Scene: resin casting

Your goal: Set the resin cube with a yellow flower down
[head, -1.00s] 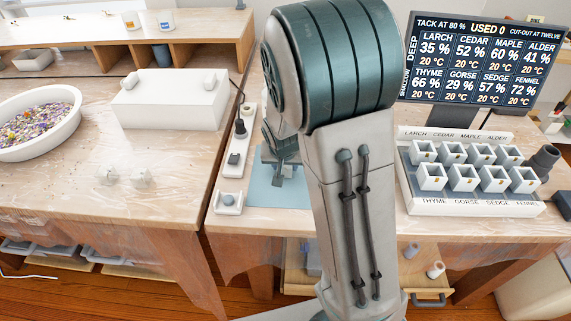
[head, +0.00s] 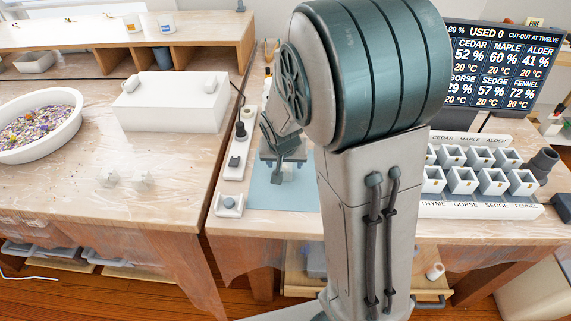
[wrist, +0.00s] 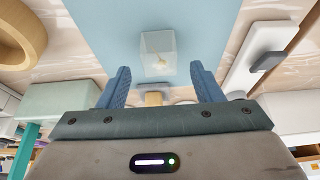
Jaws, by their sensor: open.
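The clear resin cube with a yellow flower (wrist: 158,55) rests on the light blue mat (wrist: 95,25) in the wrist view. My gripper (wrist: 160,76) is open, with its two blue fingers apart. The cube stands just beyond the fingertips, roughly centred between them, and neither finger appears to touch it. In the head view my gripper is low over the blue mat (head: 265,196), partly behind my arm, and I cannot make out the cube there.
A rack of white moulds (head: 490,210) stands to the right, partly behind my arm. The left table holds a white tub (head: 75,125), a white box (head: 170,118) and two clear pieces (head: 108,178).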

